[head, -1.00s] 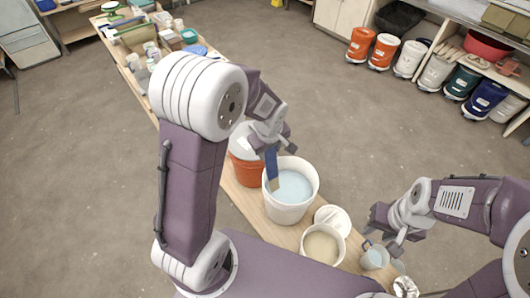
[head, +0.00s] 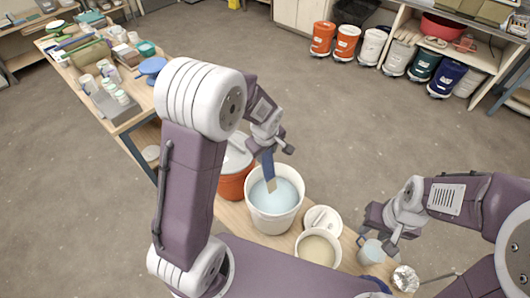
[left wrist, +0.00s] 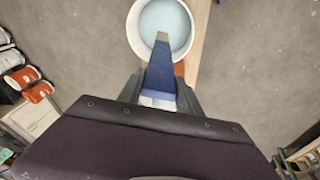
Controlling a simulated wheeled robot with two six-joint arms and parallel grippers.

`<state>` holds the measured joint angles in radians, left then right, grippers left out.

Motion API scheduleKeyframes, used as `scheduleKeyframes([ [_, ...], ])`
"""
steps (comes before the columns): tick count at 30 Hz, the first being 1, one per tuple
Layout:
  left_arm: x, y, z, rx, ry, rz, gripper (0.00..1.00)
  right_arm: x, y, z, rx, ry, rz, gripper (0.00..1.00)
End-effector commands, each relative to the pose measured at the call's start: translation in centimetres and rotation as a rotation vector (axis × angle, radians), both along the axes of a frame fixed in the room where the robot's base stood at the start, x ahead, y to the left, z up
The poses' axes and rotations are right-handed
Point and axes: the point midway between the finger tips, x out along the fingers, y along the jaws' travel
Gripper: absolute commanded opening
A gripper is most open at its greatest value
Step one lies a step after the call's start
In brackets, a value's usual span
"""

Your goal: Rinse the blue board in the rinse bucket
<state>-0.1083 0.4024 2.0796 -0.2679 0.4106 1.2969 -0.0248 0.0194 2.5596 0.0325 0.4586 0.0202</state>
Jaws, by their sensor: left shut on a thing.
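My left gripper (head: 267,143) is shut on the blue board (head: 267,165), a flat blue piece with a tan lower end. It holds the board pointing down over the white bucket (head: 253,218) of pale blue liquid. In the left wrist view the board (left wrist: 161,75) reaches over the bucket's opening (left wrist: 133,38), its tan tip in front of the liquid. I cannot tell whether the tip touches the liquid. My right gripper (head: 377,240) is low at the right, by a small pale cup (head: 370,254); its hold on the cup is unclear.
An orange bucket with a pale lid (head: 234,185) stands left of the white bucket. A smaller tub of beige liquid (head: 317,248) and a round white lid (head: 321,220) are to its right. A long table with jars (head: 110,90) lies at upper left. Open floor surrounds the bench.

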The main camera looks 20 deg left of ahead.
Motion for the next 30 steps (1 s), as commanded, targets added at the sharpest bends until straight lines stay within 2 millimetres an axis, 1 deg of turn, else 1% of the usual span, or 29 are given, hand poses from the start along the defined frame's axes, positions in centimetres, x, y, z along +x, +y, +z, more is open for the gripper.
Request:
scheduleKeyframes([
  [1,0.1,0.0,-1.3,0.000,0.000,0.000,0.00,0.0,0.0,-1.2,0.000,0.000,0.000,0.36],
  [30,2.4,-0.3,-12.9,0.000,-0.001,-0.001,0.00,-0.1,0.0,-12.0,0.000,0.000,0.000,0.36],
])
